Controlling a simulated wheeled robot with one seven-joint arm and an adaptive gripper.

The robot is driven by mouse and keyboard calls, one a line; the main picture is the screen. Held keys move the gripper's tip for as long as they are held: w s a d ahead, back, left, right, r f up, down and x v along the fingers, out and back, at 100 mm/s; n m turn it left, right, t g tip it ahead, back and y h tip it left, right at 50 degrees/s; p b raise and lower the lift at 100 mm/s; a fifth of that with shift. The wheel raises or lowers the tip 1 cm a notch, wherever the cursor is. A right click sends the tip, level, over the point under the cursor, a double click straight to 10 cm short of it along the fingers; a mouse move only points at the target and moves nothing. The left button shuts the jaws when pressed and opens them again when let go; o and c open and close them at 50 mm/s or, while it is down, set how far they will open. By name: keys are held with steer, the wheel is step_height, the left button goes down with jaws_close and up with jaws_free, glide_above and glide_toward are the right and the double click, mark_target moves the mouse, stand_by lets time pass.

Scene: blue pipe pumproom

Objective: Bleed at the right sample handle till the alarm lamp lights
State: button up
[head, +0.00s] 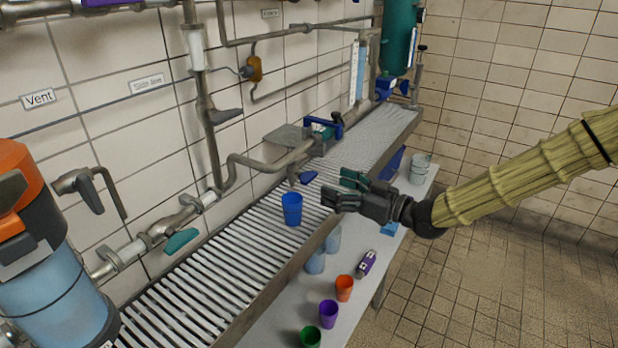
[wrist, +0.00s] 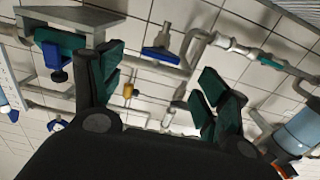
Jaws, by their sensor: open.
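My gripper (head: 347,189) is open and empty, held out over the front edge of the slatted drain tray, right of the blue cup. Its teal-padded fingers stand wide apart in the wrist view (wrist: 161,80). A blue lever handle (head: 309,177) sits by a downward spout on the wall pipe, a little left of my gripper; in the wrist view a blue handle (wrist: 160,54) shows between the fingers, apart from both. A teal handle (head: 181,241) is on the pipe farther left. A blue cup (head: 292,208) stands on the tray below the spout. I cannot identify the alarm lamp.
The slatted tray (head: 190,308) runs along the tiled wall. A lower shelf (head: 270,330) holds orange (head: 344,288), purple (head: 328,314) and green cups (head: 310,337). A blue-and-orange canister (head: 50,295) stands at left. The floor (head: 480,290) at right is clear.

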mark_target(313, 178)
steer(key=x, duration=0.8)
steer(key=shift+w+a, duration=0.1)
steer(key=shift+a, duration=0.05)
steer(key=c, duration=1)
